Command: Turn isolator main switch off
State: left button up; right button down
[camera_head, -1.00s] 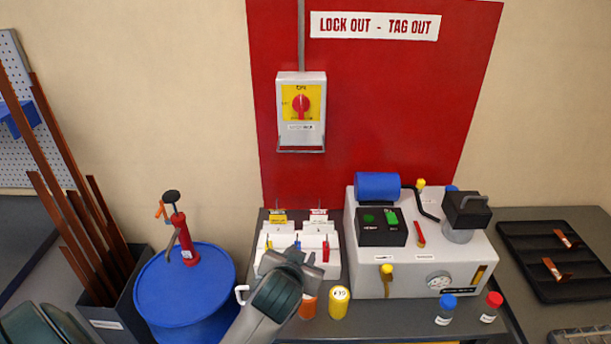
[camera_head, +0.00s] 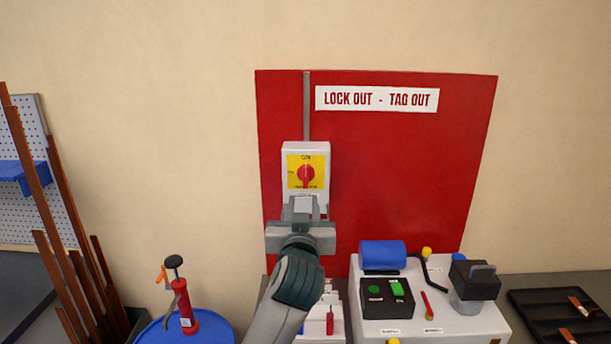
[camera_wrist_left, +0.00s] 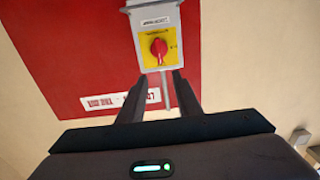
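The isolator main switch (camera_head: 306,151) is a grey box on the red board, with a yellow plate and a red rotary knob (camera_head: 306,174). The knob's grip looks upright, in line with the ON mark at the top. In the left wrist view the knob (camera_wrist_left: 158,48) appears upside down, just beyond the fingertips. My left gripper (camera_head: 302,203) is in front of the lower part of the box, below the knob in the picture. Its two fingers (camera_wrist_left: 157,82) are apart with nothing between them, and no contact with the knob shows. My right gripper is not in view.
The red lock-out board (camera_head: 410,180) has clear space right of the switch. Below stand the white bender machine (camera_head: 440,320) and a white holder (camera_head: 318,325) partly hidden by my arm. A blue drum (camera_head: 215,325) with a red pump (camera_head: 185,305) is at lower left.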

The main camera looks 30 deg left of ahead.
pick_arm(q)
jog(key=shift+w, duration=0.1)
jog(key=p, duration=0.7)
send_near(306, 173)
jog(key=x, duration=0.8)
jog(key=shift+a+r, duration=0.15)
jog(key=shift+w+a, duration=0.25)
jog(key=shift+w, duration=0.15)
grip_shut()
